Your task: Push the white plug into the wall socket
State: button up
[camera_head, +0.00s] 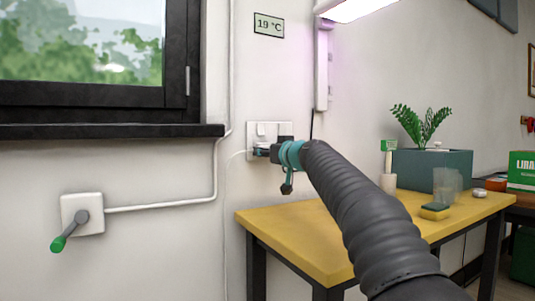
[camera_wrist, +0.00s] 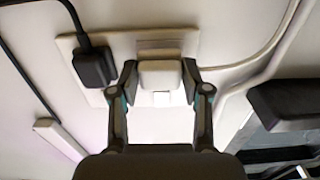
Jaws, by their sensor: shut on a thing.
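The white plug (camera_wrist: 160,75) is between the two fingertips of my gripper (camera_wrist: 160,82) in the wrist view, and the gripper is shut on it. The wall socket (camera_head: 252,131) is a white plate on the wall, right of the window. Its plate (camera_wrist: 120,45) also shows behind the plug in the wrist view. The plug is in front of the plate and close to it. I cannot tell whether its pins are in. In the head view my gripper (camera_head: 262,151) is at the plate's lower part and hides the plug.
A black plug (camera_wrist: 94,65) with a black cable sits on the same plate, beside my finger. A yellow table (camera_head: 290,228) stands below, with a planter (camera_head: 455,162) and a sponge (camera_head: 434,211). A green-handled lever (camera_head: 60,242) is on the wall at left.

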jog(key=shift+w+a+p, duration=0.3)
jog(key=shift+w, duration=0.15)
dwell(0.6)
jog(key=o, duration=1.2)
jog(key=shift+c, duration=0.2)
jog(key=v, duration=1.2)
jog(key=shift+d, duration=0.1)
